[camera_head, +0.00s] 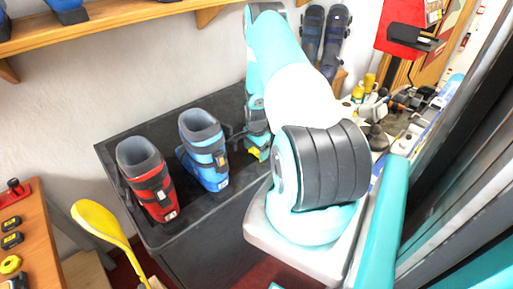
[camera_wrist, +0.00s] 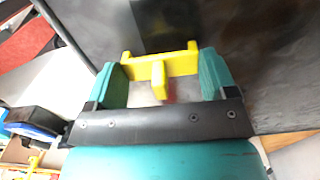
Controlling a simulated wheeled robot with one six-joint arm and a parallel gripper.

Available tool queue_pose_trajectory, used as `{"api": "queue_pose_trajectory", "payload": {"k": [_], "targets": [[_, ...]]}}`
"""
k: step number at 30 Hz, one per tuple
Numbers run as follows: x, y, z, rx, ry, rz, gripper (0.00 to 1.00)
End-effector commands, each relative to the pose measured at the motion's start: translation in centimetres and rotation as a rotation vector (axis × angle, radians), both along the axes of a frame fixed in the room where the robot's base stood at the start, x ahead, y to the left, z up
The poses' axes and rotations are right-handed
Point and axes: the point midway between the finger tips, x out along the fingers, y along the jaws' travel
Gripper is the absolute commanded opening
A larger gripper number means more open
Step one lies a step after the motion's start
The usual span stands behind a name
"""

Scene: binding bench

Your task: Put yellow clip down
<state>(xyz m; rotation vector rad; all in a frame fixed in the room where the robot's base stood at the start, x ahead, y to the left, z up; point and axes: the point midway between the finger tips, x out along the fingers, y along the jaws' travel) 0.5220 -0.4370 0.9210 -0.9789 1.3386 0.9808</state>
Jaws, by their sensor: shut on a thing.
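The yellow clip (camera_wrist: 160,66) is between the two teal fingers of my gripper (camera_wrist: 160,74) in the wrist view, with a finger at each end of it. My gripper is shut on it. In the head view the clip (camera_head: 256,153) shows small and partly hidden at the end of my gripper (camera_head: 257,146), just right of the blue boot. It is over or at the right part of the dark bench top (camera_head: 160,122). I cannot tell whether the clip touches the surface.
A blue boot (camera_head: 204,152) and a red boot (camera_head: 148,181) stand on the dark top, left of my gripper. A yellow spoon-shaped thing (camera_head: 101,222) is at the lower left. An orange-brown table (camera_head: 42,238) holds small items. A wooden shelf (camera_head: 120,25) runs above.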

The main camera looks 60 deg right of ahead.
Motion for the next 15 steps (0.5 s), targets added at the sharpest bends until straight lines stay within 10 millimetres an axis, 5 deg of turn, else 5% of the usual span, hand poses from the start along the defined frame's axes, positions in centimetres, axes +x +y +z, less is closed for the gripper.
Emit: {"api": "queue_pose_trajectory", "payload": {"k": [11, 12, 15], "targets": [[0.03, -0.03, -0.60, -0.001, -0.001, 0.000, 0.54], [0.03, -0.04, -0.51, -0.001, -0.001, 0.000, 0.83], [0.02, -0.03, -0.44, -0.001, -0.001, 0.000, 1.00]]}}
